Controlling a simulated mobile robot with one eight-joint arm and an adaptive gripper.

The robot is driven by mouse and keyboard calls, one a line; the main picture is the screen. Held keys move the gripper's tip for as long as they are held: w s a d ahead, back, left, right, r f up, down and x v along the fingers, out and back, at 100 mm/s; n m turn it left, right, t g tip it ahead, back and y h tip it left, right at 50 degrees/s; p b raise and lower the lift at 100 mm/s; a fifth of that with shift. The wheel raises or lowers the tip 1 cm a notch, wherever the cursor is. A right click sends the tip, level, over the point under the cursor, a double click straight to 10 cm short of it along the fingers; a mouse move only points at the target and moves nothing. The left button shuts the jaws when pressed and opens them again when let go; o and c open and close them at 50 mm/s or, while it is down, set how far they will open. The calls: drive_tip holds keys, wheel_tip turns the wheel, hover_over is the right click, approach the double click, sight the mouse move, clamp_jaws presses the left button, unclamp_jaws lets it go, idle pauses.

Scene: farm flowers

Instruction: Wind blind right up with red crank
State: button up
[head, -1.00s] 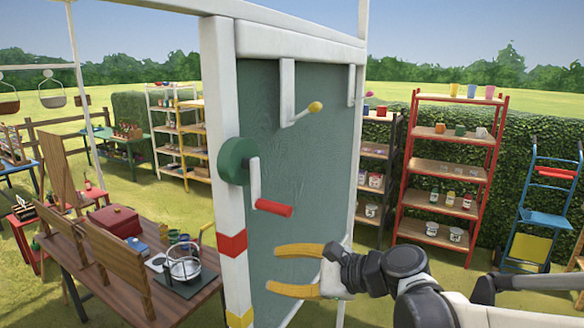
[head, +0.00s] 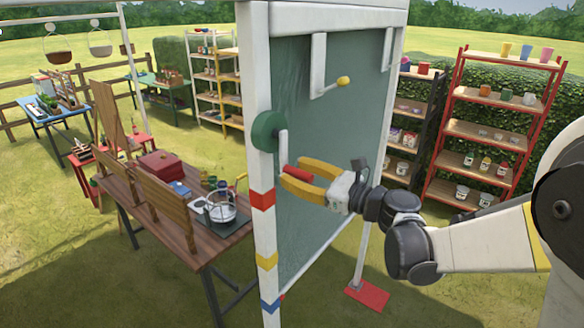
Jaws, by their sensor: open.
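The red crank handle (head: 298,173) hangs at the low end of a white crank arm (head: 283,146), which joins a green round hub (head: 266,131) on the white post (head: 259,100). The grey-green blind (head: 315,220) hangs down inside the white frame behind it. My gripper (head: 284,174) has two yellow fingers spread apart, one above and one below the red handle in the picture. The handle shows between them. I cannot tell whether either finger touches it.
The post carries red (head: 262,199), yellow (head: 267,262) and blue bands. A wooden table (head: 180,220) stands left of the post. A red shelf (head: 480,130) stands at the back right.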

drive_tip(key=shift+w+a, duration=0.4)
drive_tip(key=shift+a, duration=0.1)
clamp_jaws()
drive_tip(key=shift+d, duration=0.1)
